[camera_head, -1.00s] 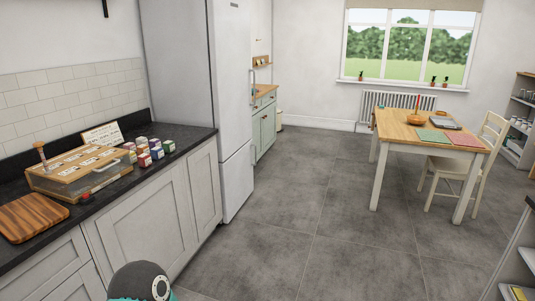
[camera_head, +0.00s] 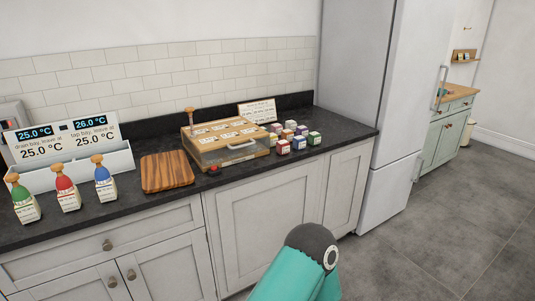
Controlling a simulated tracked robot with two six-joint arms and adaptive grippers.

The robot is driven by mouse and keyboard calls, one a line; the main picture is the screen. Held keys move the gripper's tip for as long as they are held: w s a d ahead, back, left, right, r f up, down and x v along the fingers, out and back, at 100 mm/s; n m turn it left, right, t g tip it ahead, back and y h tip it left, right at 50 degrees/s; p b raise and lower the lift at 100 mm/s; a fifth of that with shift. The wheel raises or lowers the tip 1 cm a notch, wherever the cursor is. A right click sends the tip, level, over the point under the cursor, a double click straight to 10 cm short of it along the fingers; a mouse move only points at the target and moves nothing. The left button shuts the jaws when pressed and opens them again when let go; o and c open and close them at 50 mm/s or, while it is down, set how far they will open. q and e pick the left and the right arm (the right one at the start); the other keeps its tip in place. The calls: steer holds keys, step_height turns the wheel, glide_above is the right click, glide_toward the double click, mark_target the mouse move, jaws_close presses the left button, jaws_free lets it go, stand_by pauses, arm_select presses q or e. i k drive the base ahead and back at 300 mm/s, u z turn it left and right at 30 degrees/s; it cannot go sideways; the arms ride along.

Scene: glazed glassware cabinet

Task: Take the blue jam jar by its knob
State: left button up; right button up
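The blue jam jar (camera_head: 104,183) stands upright on the dark counter at the left, with a wooden knob on top and a pale label low on its front. It is the rightmost of three similar jars; the red jar (camera_head: 66,190) and the green jar (camera_head: 23,200) stand to its left. Its knob is clear of other things. Neither of my grippers is in view; only a teal and dark part of my own arm shows at the bottom.
A white unit with temperature displays (camera_head: 68,138) stands behind the jars. Right of the blue jar lie a wooden board (camera_head: 167,172), a lidded wooden box (camera_head: 225,141) and several small coloured boxes (camera_head: 298,143). A tall fridge (camera_head: 385,110) stands beyond the counter's end.

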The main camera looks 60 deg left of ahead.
mark_target(106, 188)
steer(key=z, duration=2.05)
steer(key=i, duration=0.1)
steer(key=u, duration=3.2)
steer(key=i, duration=0.25)
steer(key=u, duration=2.4)
steer(key=k, duration=0.45)
steer(key=u, duration=0.4)
steer(key=i, duration=1.4)
steer(key=z, duration=0.4)
